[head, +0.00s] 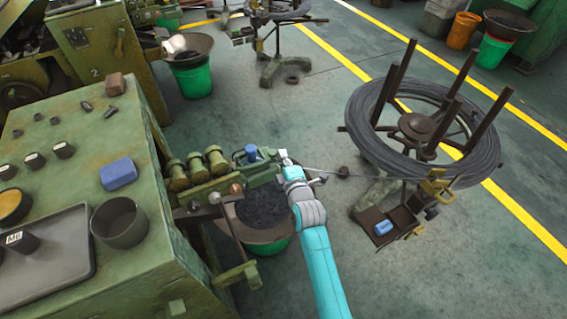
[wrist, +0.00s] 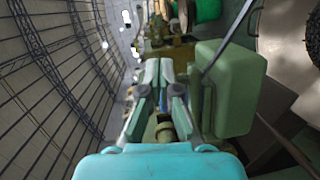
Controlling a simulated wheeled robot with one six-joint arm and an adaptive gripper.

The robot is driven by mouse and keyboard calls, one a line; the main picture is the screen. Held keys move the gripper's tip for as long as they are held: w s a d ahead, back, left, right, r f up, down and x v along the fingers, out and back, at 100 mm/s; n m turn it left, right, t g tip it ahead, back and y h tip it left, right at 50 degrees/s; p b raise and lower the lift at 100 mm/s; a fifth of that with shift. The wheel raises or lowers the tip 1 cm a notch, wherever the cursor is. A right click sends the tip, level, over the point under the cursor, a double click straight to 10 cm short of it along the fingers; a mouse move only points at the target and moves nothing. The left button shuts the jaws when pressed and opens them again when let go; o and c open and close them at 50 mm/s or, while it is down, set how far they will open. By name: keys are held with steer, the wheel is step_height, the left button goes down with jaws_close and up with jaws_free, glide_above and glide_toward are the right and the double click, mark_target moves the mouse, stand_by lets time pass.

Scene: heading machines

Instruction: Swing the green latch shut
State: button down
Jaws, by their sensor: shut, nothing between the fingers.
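My gripper (head: 284,157) is at the right end of the olive-green feed assembly (head: 225,185) on the machine's side, close to a blue knob (head: 250,153). In the wrist view my gripper (wrist: 162,92) shows its fingers shut and empty, pointing along the machine. A green block (wrist: 225,90) is just right of the fingers; I cannot tell whether they touch. Several green parts are here, and I cannot tell for certain which is the green latch or how far it stands open.
A wire runs from the wire coil (head: 365,135) on its stand to the feed assembly near my gripper. A green bucket of dark pieces (head: 265,215) stands below. The machine top (head: 70,175) holds a tray (head: 45,255), a cup (head: 120,225) and a blue block (head: 118,173).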

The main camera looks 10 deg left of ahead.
steer(key=shift+x, duration=0.8)
steer(key=shift+r, duration=0.1)
